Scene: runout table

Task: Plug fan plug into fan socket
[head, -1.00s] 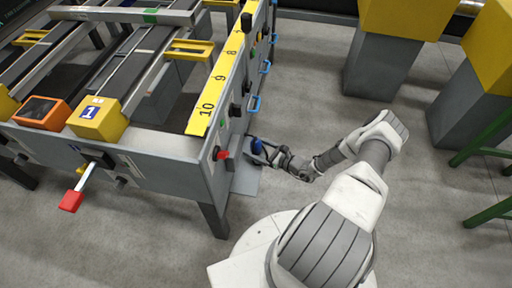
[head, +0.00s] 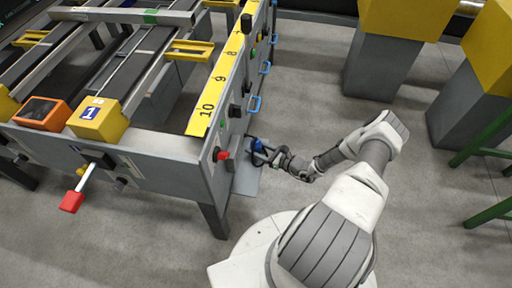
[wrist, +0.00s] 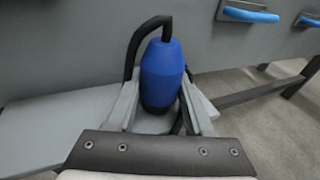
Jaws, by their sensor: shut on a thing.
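The fan plug (wrist: 162,72) is a blue, rounded body with a dark lower end and a black cable. The cable leaves its top and bends down to the left. My gripper (wrist: 158,92) is shut on the plug, one grey finger on each side. In the head view the blue plug (head: 258,144) and my gripper (head: 262,153) are beside the table's grey side panel, above a small grey shelf (head: 246,181). I cannot pick out the fan socket for certain; the plug's lower end is partly hidden between my fingers.
The grey runout table (head: 160,165) carries a red knob (head: 222,155), dark knobs and blue handles (head: 254,105) on its side. A red-ended lever (head: 71,201) sticks out at its front. Yellow-topped grey pedestals (head: 380,68) stand at the back right. Open floor lies between.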

